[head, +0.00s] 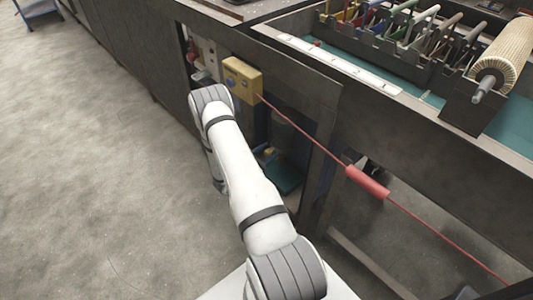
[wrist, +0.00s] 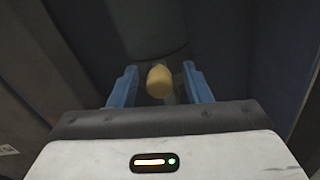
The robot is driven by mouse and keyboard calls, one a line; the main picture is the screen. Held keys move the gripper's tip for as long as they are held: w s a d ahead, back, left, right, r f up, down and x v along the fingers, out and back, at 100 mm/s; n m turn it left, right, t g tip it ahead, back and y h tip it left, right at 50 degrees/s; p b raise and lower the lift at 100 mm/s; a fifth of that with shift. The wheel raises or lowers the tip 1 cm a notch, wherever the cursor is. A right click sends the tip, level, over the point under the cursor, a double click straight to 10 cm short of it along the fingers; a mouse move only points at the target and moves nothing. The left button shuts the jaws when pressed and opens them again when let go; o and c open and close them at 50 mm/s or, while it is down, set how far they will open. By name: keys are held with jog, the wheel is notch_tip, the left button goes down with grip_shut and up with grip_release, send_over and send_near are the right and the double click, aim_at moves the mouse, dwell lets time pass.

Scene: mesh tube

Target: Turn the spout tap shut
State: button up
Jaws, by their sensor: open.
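A yellow rounded knob (wrist: 159,82), which looks like the tap's handle, sits between the two blue fingers of my gripper (wrist: 160,69) in the wrist view. The fingers are open, with a visible gap on each side of the knob. A pale stem shows just behind it. A dark cylindrical vessel (wrist: 148,30) is above and behind the knob. In the head view a small yellow spot (head: 268,151), probably the same knob, shows low in the bench opening, below the dark vessel (head: 288,138). My arm hides most of my gripper there, and the spout cannot be made out.
A yellow box (head: 242,80) hangs at the opening, with a red cord running right to a red sleeve (head: 367,182). A teal tray (head: 286,172) lies low inside. The opening's dark frame (head: 322,150) stands close right of my arm. The floor (head: 90,160) at left is clear.

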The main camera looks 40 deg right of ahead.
jog(key=shift+c, duration=0.5)
grip_shut()
